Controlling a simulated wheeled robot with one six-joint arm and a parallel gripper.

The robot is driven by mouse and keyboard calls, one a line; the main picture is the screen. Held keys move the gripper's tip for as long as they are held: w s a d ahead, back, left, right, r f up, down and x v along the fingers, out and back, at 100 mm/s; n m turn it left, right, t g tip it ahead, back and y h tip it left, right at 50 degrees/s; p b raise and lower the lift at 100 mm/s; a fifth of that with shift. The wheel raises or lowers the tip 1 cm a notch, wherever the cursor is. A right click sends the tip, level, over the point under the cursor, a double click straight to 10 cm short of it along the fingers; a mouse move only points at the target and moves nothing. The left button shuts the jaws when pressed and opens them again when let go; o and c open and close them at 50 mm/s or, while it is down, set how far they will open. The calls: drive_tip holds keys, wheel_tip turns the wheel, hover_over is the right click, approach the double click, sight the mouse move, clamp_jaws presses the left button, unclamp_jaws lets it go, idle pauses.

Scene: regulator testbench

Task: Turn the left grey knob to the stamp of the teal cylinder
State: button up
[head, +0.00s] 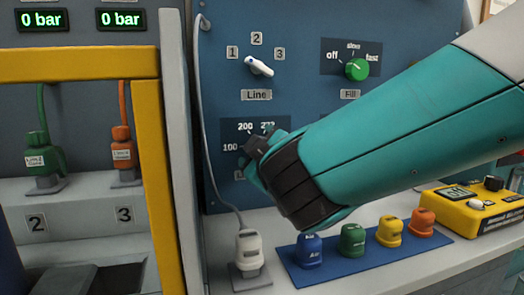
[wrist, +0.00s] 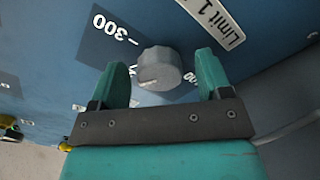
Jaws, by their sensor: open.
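The grey knob (wrist: 160,66) shows in the wrist view on a dark scale plate, below a white label reading "Limit 1". My gripper (wrist: 163,75) is open, with one teal finger on each side of the knob; I cannot tell whether either touches it. In the head view my gripper (head: 259,152) is at the panel and hides most of the knob and part of its scale (head: 240,127), where 100 and 200 can be read. I cannot make out a teal cylinder or its stamp for certain.
Above are the white Line switch (head: 260,66) and green Fill knob (head: 357,69). Below stand a white plug (head: 249,250) with a hose and a blue mat (head: 330,276) with several coloured caps. A yellow meter (head: 470,208) is at right, a yellow frame (head: 160,180) at left.

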drive_tip(key=b+v, duration=0.2)
drive_tip(key=v, duration=1.5)
drive_tip(key=shift+s, duration=0.25)
drive_tip(key=shift+r, duration=0.15)
